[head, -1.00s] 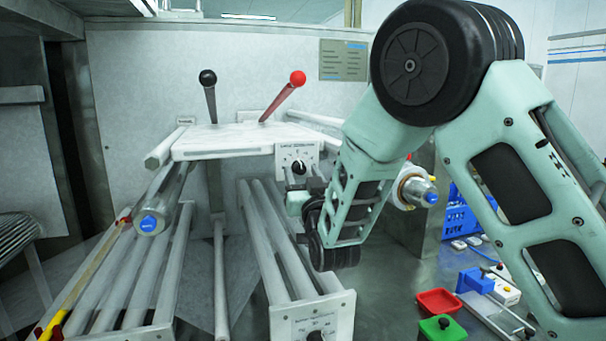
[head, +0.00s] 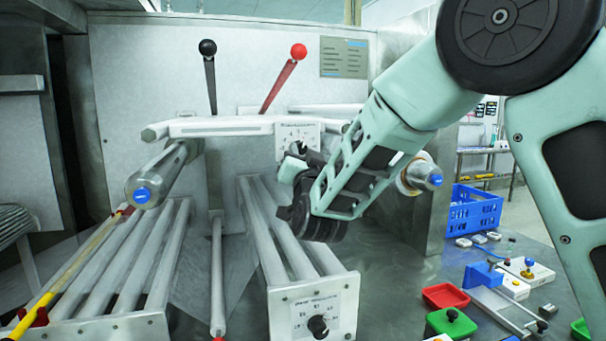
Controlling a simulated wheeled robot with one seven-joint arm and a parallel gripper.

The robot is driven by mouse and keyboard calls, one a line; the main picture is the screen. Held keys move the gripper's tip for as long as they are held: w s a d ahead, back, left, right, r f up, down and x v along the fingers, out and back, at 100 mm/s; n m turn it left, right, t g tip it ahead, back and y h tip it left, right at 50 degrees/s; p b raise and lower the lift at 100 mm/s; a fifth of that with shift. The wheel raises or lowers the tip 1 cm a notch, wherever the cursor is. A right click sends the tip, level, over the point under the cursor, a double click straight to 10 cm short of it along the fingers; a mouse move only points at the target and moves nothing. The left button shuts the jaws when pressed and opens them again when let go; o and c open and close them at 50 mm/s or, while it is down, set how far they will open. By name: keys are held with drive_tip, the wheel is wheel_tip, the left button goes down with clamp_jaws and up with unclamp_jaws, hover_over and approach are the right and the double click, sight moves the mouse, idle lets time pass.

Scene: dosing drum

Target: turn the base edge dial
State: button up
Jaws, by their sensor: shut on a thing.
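Two dials show in the head view. The upper dial (head: 297,147) is a dark knob on a small white plate at the front edge of the raised white platform. The lower dial (head: 318,326) is a black knob on the white end plate of the lower rails, facing me, with nothing touching it. My gripper (head: 294,157) reaches in from the right to the upper dial and is shut on it. The fingertips are small and dark here, and the gripper partly hides the knob, so its pointer cannot be read.
Two levers, black-topped (head: 208,48) and red-topped (head: 298,52), rise behind the platform (head: 225,127). A blue-capped roller (head: 142,195) is at left, another (head: 435,180) right of my arm. Red tray (head: 445,296), green box (head: 452,323) and blue crate (head: 472,208) stand at right.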

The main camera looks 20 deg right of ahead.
drive_tip(key=shift+f+m+h+b, duration=0.1)
drive_tip(key=shift+m+h+b, duration=0.5)
drive_tip(key=shift+m+b, duration=0.5)
drive_tip(key=shift+g, duration=0.3)
drive_tip(key=o, duration=1)
drive_tip(key=shift+c, duration=0.2)
drive_tip(key=b+v, duration=0.6)
drive_tip(key=v, duration=1.1)
drive_tip(key=shift+s+a, duration=0.15)
